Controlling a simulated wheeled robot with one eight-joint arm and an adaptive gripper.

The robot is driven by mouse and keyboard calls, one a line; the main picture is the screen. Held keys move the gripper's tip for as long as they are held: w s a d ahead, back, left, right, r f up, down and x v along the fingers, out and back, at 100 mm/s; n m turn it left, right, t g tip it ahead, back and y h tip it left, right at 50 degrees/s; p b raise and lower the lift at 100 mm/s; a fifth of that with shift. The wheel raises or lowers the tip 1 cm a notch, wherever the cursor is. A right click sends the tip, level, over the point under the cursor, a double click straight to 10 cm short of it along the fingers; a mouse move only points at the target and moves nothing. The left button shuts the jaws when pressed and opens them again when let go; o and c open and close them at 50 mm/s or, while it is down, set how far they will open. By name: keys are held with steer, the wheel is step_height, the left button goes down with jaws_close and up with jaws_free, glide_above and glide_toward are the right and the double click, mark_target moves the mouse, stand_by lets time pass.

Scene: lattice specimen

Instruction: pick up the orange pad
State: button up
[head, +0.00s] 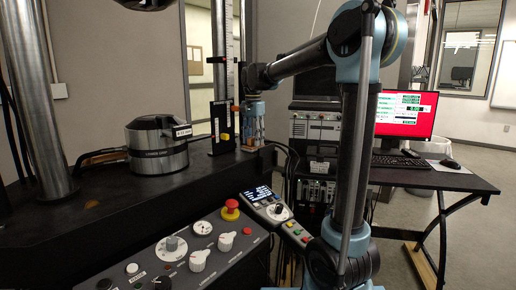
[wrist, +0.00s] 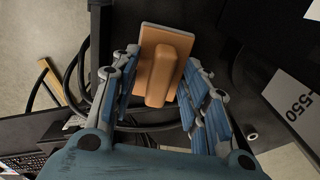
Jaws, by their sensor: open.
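The orange pad (wrist: 158,75) shows in the wrist view as a flat tan-orange plate with a raised bar along its middle. It lies on a dark surface. My gripper (wrist: 161,60) is open, with one blue-padded finger to the left of the pad and the other to the right. The raised bar lies between the fingers, and I see no clear contact. In the head view my gripper (head: 254,138) points down at the far right end of the black machine bed; the pad is too small or hidden to make out there.
A black upright stand (head: 222,128) with a scale is close left of my gripper. A round metal load cell (head: 157,146) sits further left on the bed. A control panel (head: 188,250) with knobs and a red stop button is in front. Cables (wrist: 75,85) hang beside the bed.

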steer(key=shift+f, duration=0.2)
jaws_close()
steer(key=shift+r, duration=0.1)
step_height(320, 180, up, 10)
steer(key=shift+f, duration=0.1)
stand_by(0.5)
